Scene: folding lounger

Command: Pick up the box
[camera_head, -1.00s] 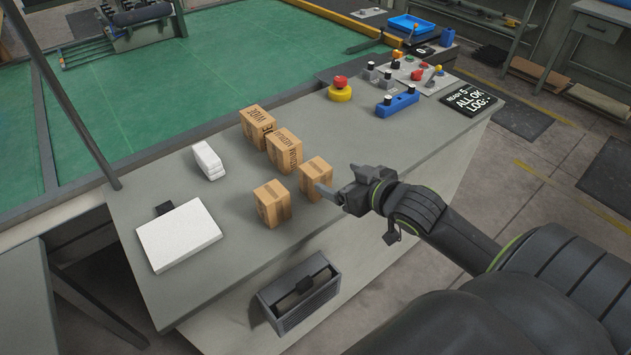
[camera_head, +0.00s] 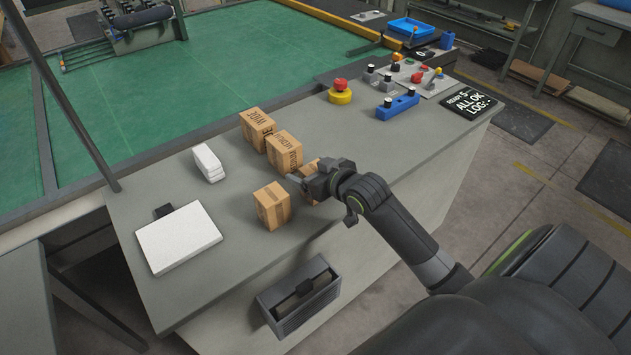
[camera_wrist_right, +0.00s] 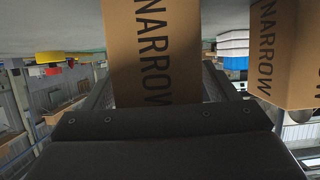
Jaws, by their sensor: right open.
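Several brown cardboard boxes stand on the grey worktop. My right gripper (camera_head: 308,181) is open at the right-hand box (camera_head: 309,168) and partly hides it in the head view. In the right wrist view that box (camera_wrist_right: 152,45), lettered NARROW, fills the space ahead between the open fingers. I cannot tell whether they touch it. A second box lettered NARROW (camera_wrist_right: 287,50) shows at the right there; it matches the front box (camera_head: 271,205). A medium box (camera_head: 285,152) and a box lettered WIDE (camera_head: 255,128) stand behind. My left gripper is not in view.
A white stack (camera_head: 208,162) and a flat white slab (camera_head: 179,237) lie left of the boxes. A red button on a yellow base (camera_head: 340,91), a blue switch unit (camera_head: 397,104) and a black sign (camera_head: 468,102) stand right. A grey bin (camera_head: 299,295) hangs on the front.

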